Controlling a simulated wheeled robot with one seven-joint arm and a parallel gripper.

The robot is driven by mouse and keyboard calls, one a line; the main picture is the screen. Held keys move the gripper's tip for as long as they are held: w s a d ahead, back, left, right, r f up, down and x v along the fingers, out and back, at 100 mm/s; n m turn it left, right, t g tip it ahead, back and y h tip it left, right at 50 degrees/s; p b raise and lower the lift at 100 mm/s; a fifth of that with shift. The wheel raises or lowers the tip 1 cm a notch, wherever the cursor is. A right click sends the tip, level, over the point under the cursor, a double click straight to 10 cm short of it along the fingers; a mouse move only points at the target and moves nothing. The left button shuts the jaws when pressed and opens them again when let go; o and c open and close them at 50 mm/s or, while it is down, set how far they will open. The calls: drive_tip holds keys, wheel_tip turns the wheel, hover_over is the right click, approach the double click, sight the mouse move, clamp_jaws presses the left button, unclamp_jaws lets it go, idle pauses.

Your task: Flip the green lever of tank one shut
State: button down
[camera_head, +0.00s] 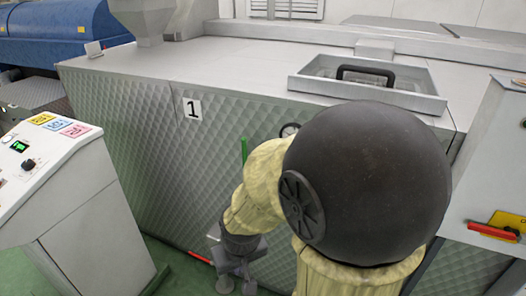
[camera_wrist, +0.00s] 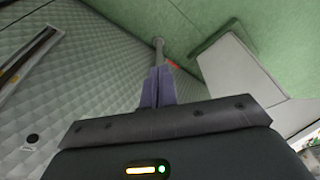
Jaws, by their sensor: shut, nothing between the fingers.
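Tank one (camera_head: 150,120) is a quilted steel body with a plate marked 1. A bright green upright bar (camera_head: 244,150) shows on its front, partly covered by my arm; I cannot tell if it is the lever. My gripper (camera_wrist: 158,88) is shut and empty, its fingers together beside the quilted wall. In the head view it points down low in front of the tank, its tips hard to make out. Beyond the fingers, the wrist view shows a grey pipe-like part (camera_wrist: 159,48) with a small red piece (camera_wrist: 172,63). A red handle (camera_head: 200,257) shows low at the tank front.
A control console (camera_head: 85,195) stands at the left. A tray with a black handle (camera_head: 367,75) sits on the tank top. A cabinet with a red lever on a yellow plate (camera_head: 493,232) is at the right. The green floor (camera_wrist: 225,20) shows near the tank foot.

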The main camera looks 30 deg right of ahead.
drive_tip(key=shift+w, duration=0.1)
idle(0.3)
drive_tip(key=w+d+f+n+t+y+b, duration=0.1)
drive_tip(key=w+d+f+n+t, duration=0.2)
drive_tip(key=w+d+n, duration=0.45)
drive_tip(key=w+d+f+n+t+b, duration=0.25)
drive_tip(key=w+d+n+t, duration=0.2)
drive_tip(key=w, duration=0.65)
drive_tip(key=w+d+r+n+t+y, duration=0.1)
drive_tip(key=w+d+r+n+t, duration=0.1)
drive_tip(key=d+r+n+t, duration=0.1)
drive_tip(key=w+d+r+n+t, duration=0.2)
drive_tip(key=d+r+n+t, duration=0.1)
drive_tip(key=d, duration=0.5)
drive_tip(key=shift+w+d+r+n+t+y+b, duration=0.3)
drive_tip(key=shift+n+t+y+b, duration=0.15)
drive_tip(key=shift+n+t, duration=0.45)
drive_tip(key=shift+w, duration=0.1)
